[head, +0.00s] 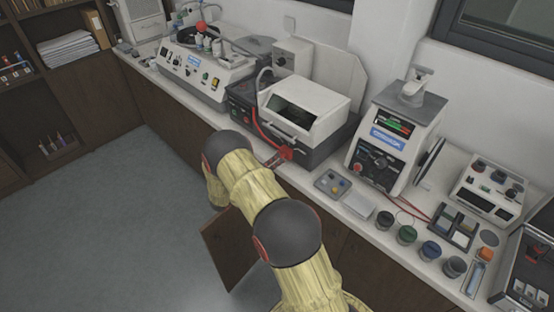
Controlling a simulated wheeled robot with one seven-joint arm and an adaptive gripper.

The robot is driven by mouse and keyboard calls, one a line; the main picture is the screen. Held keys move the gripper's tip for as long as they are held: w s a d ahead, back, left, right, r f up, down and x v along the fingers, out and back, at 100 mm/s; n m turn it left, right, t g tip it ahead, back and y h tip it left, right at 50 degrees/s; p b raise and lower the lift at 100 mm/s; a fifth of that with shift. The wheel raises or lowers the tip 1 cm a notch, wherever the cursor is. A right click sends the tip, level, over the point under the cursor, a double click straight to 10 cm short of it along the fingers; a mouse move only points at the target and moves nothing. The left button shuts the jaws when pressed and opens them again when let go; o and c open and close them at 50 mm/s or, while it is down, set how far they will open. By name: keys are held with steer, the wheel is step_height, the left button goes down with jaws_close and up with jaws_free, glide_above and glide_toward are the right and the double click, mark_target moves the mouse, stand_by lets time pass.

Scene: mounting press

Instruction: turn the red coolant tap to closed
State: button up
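A red fitting (286,153) sits at the front of the boxy white-lidded machine (306,105), at the counter's front edge; it looks like a tap, but its lever position is too small to tell. A red hose (254,118) runs down that machine's left side towards it. Another red knob-like part (200,27) stands on top of the grey-white machine at the back left. I cannot tell for sure which is the coolant tap. My arm, in a yellowish sleeve, reaches up from the bottom to just left of the front fitting.
The press-like machine (396,137) stands right of the white-lidded machine. A small tray (332,184) and several dark jars (407,234) line the counter front. A brown cabinet door (229,250) stands open beside my arm. The floor (110,215) at left is clear.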

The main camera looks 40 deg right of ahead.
steer(key=a, duration=0.9)
steer(key=shift+s, duration=0.35)
